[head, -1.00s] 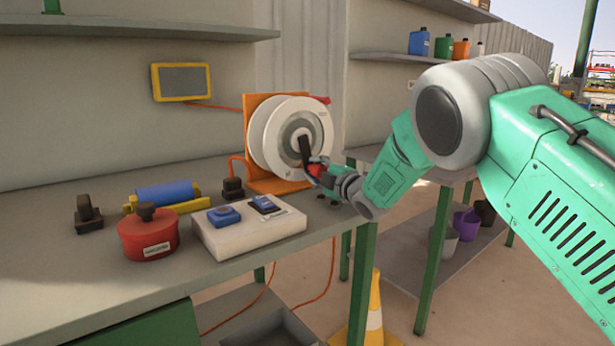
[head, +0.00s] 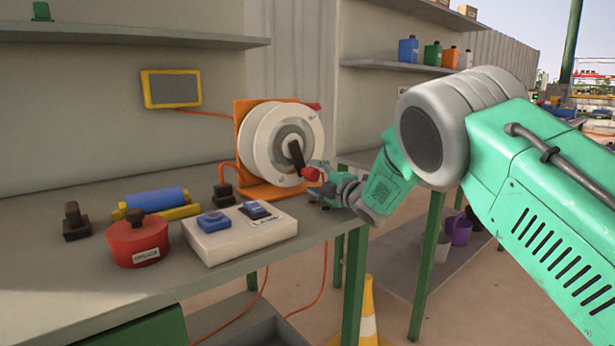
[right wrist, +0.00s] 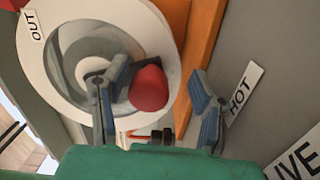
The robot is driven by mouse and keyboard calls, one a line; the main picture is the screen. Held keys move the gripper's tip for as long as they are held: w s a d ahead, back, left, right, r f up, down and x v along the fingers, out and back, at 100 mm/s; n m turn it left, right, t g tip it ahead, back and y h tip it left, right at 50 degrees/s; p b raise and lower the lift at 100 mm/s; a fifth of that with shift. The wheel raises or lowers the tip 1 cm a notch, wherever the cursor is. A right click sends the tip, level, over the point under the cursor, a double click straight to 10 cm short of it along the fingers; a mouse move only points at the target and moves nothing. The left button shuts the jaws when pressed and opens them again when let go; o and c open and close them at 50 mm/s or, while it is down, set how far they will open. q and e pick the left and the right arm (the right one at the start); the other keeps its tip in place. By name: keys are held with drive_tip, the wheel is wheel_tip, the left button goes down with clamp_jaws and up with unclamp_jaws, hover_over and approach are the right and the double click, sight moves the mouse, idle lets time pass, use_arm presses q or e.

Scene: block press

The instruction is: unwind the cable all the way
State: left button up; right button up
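The cable reel (head: 262,140) is a white drum on an orange stand (head: 243,112) at the bench's back right. Its black crank arm (head: 296,154) points down and right to a red knob (head: 311,173). Orange cable (head: 322,285) hangs below the bench. My right gripper (head: 319,183) is at the knob. In the right wrist view my right gripper (right wrist: 160,75) has its fingers apart, with the red knob (right wrist: 148,89) between them, close to the left finger; a clear gap separates it from the right finger. The reel face (right wrist: 62,88) bears an "OUT" label. My left gripper is not in view.
A white box with blue switches (head: 240,235), a red pot (head: 137,240), a blue roller (head: 155,197) and black plug-like pieces (head: 75,222) stand on the bench left of the reel. A yellow-framed panel (head: 171,88) is on the wall. A yellow cone (head: 367,315) stands below.

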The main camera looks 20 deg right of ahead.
drive_tip(key=shift+r, duration=0.15)
drive_tip(key=shift+s+a+r, duration=0.1)
drive_tip(key=shift+s+a, duration=0.15)
drive_tip(key=shift+s, duration=0.15)
drive_tip(key=v, duration=0.4)
drive_tip(key=shift+s, duration=0.25)
drive_tip(key=s+d, duration=0.2)
drive_tip(key=s, duration=0.1)
drive_tip(key=s+d+f, duration=0.1)
drive_tip(key=s, duration=0.1)
drive_tip(key=shift+s+d, duration=0.2)
drive_tip(key=shift+d, duration=0.05)
drive_tip(key=shift+s, duration=0.25)
drive_tip(key=shift+s+a+r, duration=0.15)
drive_tip(key=shift+a, duration=0.2)
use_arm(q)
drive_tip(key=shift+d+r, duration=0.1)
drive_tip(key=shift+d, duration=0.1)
use_arm(e)
drive_tip(key=shift+d, duration=0.35)
